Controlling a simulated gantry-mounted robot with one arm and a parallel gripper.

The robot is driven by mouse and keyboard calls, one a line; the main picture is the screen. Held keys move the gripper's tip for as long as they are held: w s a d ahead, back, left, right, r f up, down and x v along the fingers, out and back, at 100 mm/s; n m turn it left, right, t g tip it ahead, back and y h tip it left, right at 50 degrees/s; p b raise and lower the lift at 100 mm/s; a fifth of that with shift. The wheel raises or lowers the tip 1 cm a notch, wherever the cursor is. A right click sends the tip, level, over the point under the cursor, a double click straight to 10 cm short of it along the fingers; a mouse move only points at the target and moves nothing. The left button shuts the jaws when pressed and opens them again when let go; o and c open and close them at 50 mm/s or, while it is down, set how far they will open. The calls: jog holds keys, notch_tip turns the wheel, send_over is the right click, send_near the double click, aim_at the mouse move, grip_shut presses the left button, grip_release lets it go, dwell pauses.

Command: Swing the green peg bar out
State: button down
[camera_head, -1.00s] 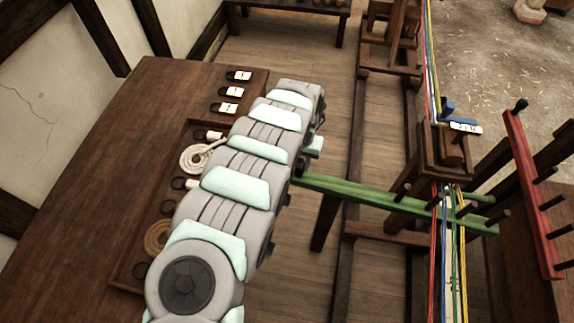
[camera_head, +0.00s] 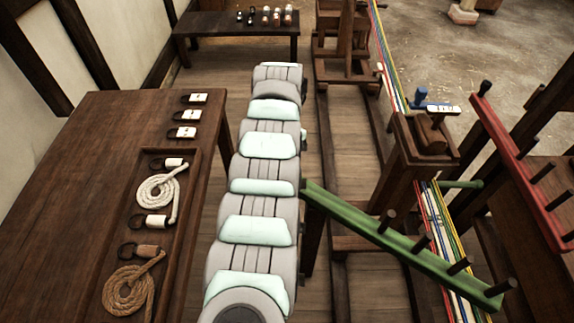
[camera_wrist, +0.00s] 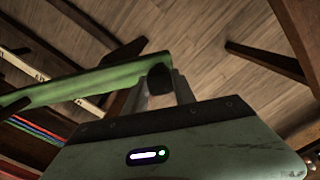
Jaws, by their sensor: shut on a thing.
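The green peg bar (camera_head: 405,248) runs slantwise from beside my arm at its left end down to the lower right, over the coloured strands, with several dark pegs standing on it. In the wrist view the green bar (camera_wrist: 85,82) enters from the left and ends at my gripper (camera_wrist: 165,85). My gripper is shut on a dark knob or peg (camera_wrist: 160,79) at that end of the bar. In the head view my arm hides the gripper.
A red peg bar (camera_head: 520,165) stands at the right. Red, blue and yellow strands (camera_head: 440,235) run beneath the green bar. A wooden post with a blue-handled item (camera_head: 421,98) stands behind. The left table (camera_head: 70,210) holds rope coils and tags.

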jog(key=shift+w+d+b, duration=0.1)
jog(key=shift+w+b, duration=0.1)
jog(key=shift+b, duration=0.2)
dwell(0.3)
jog(key=c, duration=1)
grip_release()
notch_tip(320, 180, up, 11)
jog(key=p, duration=0.2)
jog(key=shift+f+p, duration=0.15)
jog(key=shift+p, duration=0.25)
jog(key=shift+c, duration=0.6)
